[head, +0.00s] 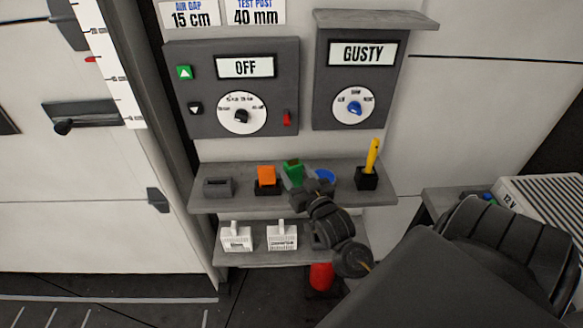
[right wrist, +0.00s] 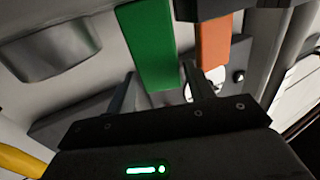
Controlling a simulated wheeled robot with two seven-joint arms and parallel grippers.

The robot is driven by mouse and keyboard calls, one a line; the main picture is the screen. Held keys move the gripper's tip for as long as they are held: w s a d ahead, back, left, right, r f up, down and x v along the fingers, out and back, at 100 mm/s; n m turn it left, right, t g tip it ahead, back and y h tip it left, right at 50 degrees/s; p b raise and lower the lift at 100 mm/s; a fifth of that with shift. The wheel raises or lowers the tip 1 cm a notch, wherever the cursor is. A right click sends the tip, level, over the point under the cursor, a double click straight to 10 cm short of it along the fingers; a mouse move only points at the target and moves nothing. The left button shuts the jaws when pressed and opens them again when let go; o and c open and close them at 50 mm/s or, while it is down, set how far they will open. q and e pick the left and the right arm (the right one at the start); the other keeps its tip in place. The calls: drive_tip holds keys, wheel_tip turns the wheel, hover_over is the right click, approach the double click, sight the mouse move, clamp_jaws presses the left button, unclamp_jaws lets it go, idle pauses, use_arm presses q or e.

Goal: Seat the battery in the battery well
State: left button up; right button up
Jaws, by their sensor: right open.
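A green block (head: 292,170) stands on the upper shelf, partly behind my right gripper. An orange block (head: 266,175) stands in a dark holder to its left. No label shows which of these is the battery. A dark grey box with a slot (head: 218,188) sits at the shelf's left end; I cannot tell if it is the battery well. My right gripper (head: 312,188) is open at the shelf. In the right wrist view the green block (right wrist: 150,45) lies ahead of and between the open fingers (right wrist: 162,84), with the orange block (right wrist: 214,40) beyond. My left gripper is out of view.
The upper shelf (head: 335,200) also holds a blue round item (head: 325,176) and a yellow stick (head: 372,157) in a black holder. White boxes (head: 283,238) stand on the lower shelf. Control panels (head: 245,105) hang above. A ribbed 12 V unit (head: 540,202) is at right.

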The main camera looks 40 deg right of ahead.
drive_tip(key=shift+o, duration=0.2)
drive_tip(key=b+v, duration=0.1)
drive_tip(key=v, duration=0.6)
drive_tip(key=shift+s, duration=0.15)
drive_tip(key=x, duration=0.3)
drive_tip(key=f+x, duration=0.1)
drive_tip(key=x, duration=0.3)
drive_tip(key=shift+a+f, duration=0.15)
drive_tip(key=shift+f, duration=0.1)
drive_tip(key=shift+w, duration=0.2)
drive_tip(key=p+x, duration=0.1)
drive_tip(key=x, duration=0.4)
drive_tip(key=shift+d+f+p, duration=0.1)
drive_tip(key=shift+d+p, duration=0.1)
drive_tip(key=shift+p, duration=0.15)
drive_tip(key=shift+s, duration=0.1)
drive_tip(key=c, duration=1)
